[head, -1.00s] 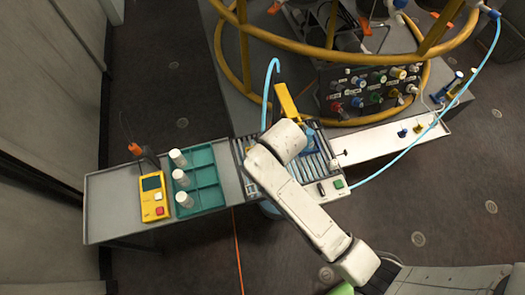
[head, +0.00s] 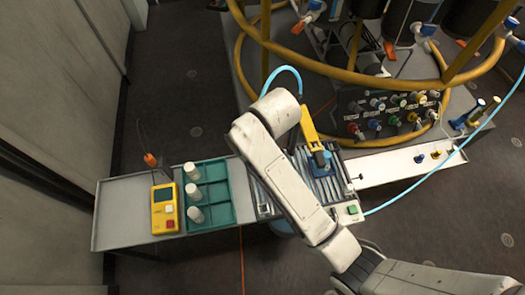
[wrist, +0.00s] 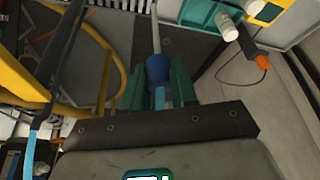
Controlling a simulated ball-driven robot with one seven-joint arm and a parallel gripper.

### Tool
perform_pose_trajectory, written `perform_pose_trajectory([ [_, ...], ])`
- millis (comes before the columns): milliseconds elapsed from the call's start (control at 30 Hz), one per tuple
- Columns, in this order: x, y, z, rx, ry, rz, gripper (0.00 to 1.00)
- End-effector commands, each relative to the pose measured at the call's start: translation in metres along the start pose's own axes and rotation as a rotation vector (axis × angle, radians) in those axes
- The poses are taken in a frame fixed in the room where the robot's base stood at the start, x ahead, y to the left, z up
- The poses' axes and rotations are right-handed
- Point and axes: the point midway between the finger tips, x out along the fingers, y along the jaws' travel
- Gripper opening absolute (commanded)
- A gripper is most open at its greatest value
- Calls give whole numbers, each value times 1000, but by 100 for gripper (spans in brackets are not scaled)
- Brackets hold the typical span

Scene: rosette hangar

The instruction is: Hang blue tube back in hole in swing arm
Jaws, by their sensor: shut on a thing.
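In the wrist view my gripper (wrist: 157,85) has its two green fingers shut on the blue tube (wrist: 160,99), just behind a dark blue collar (wrist: 157,68). A thin grey tip points away from the collar. In the head view my gripper is hidden behind my arm. The light blue tube (head: 281,69) arches from behind my arm towards the swing arm. The yellow swing arm (head: 309,126) stands on a blue base (head: 321,163) over the slatted part of the bench. Its hole cannot be made out.
A teal rack (head: 218,181) with three white-capped vials and a yellow meter (head: 164,208) are on the left bench. An orange clip (head: 150,160) stands behind. Yellow rails (head: 350,60) and a knob panel (head: 392,115) stand at the back. A white shelf (head: 385,172) extends right.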

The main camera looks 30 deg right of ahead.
Motion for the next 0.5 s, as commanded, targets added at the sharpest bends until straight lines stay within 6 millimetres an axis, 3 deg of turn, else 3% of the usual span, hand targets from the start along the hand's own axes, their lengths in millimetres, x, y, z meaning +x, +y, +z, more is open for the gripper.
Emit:
perform_pose_trajectory([
  [33, -12, 4, -15, -18, 9, -5, 0],
  [200, -54, 13, -55, -132, 9, -48, 0],
  [500, -123, 42, -86, -371, 4, -145, 0],
])
